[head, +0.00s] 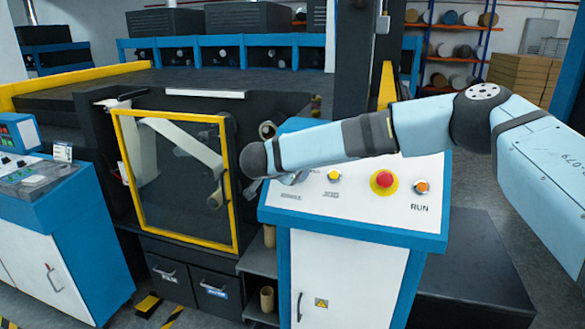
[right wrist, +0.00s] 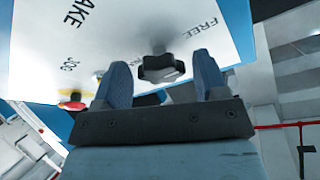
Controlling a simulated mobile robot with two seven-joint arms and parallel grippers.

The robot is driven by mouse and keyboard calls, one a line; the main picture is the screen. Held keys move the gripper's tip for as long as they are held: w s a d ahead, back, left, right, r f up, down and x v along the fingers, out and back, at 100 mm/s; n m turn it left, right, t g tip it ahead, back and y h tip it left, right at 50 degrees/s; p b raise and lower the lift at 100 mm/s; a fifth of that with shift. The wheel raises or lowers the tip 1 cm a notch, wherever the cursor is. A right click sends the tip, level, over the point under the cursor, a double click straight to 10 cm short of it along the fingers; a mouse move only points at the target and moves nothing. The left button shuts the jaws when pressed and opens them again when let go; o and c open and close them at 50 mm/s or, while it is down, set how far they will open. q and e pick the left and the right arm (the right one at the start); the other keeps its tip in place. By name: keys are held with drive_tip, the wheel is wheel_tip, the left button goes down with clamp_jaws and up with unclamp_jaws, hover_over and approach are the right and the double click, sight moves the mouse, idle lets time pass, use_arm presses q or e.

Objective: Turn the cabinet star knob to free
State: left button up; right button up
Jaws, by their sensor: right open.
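The black star knob (right wrist: 161,67) sits on the white panel face in the right wrist view. The word FREE (right wrist: 200,29) is printed on one side of it and the partly cropped word "AKE" (right wrist: 75,19) on the other. I cannot tell which word the knob points to. My right gripper (right wrist: 161,78) is open, with one finger on each side of the knob in this view. I cannot tell whether the fingers touch it. In the head view my right arm hides the knob on the control cabinet (head: 348,262). My left gripper is not in view.
On the cabinet top are a yellow button (head: 334,176), a red emergency stop (head: 384,180) and an orange RUN button (head: 422,187). A yellow-framed clear door (head: 238,200) stands just left of the cabinet. A blue and white console (head: 60,220) stands at far left.

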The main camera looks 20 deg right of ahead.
drive_tip(key=b+v, duration=0.2)
drive_tip(key=v, duration=1.1)
drive_tip(key=shift+r, duration=0.25)
drive_tip(key=shift+s, duration=0.15)
